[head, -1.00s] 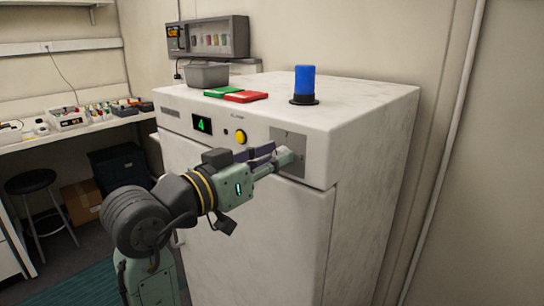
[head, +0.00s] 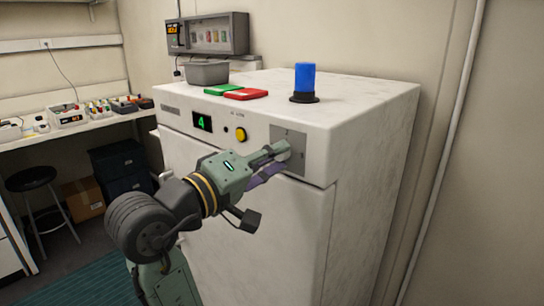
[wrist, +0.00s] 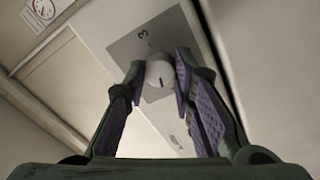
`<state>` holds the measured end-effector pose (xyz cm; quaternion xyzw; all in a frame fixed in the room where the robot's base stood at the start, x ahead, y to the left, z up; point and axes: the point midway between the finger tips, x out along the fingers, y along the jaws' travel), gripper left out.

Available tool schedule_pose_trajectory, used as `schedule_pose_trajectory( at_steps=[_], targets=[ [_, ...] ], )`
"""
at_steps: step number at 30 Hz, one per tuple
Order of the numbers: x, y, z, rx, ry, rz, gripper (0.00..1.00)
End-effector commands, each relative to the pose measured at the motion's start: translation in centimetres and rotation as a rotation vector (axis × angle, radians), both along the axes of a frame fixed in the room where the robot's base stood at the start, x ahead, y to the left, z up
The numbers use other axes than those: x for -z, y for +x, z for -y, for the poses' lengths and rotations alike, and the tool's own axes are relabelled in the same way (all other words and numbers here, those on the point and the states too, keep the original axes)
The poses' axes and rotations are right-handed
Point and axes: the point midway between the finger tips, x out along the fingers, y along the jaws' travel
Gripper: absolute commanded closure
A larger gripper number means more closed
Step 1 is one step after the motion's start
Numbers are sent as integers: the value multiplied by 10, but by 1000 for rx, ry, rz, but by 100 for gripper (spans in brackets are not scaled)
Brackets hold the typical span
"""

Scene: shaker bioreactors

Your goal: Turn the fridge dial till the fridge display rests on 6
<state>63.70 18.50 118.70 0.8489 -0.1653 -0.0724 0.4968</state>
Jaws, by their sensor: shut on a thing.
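The fridge dial (wrist: 159,74) is a pale round knob with a short dark mark, seen in the wrist view. It sits on a grey panel (wrist: 143,45) with a "3" printed beside it. My gripper (wrist: 160,80) is shut on the dial, one finger on each side. In the head view my gripper (head: 282,155) reaches the grey panel (head: 292,138) on the fridge front and hides most of the dial. The fridge display (head: 202,122) shows a green 4.
The white fridge (head: 372,120) carries a blue beacon (head: 305,80), red (head: 246,94) and green (head: 222,90) flat items and a grey bin (head: 207,73). A yellow button (head: 241,134) is left of the dial panel. A bench (head: 80,130) stands at the left.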

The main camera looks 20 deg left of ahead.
Motion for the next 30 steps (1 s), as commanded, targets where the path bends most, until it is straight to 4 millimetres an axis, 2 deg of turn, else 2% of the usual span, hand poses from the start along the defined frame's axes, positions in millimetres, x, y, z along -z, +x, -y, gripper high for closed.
schedule_pose_trajectory(
  at_steps=[12,30],
  targets=[
    [1,0,1,1,-199,-75,100],
    [1,0,0,1,-234,-87,100]
  ],
)
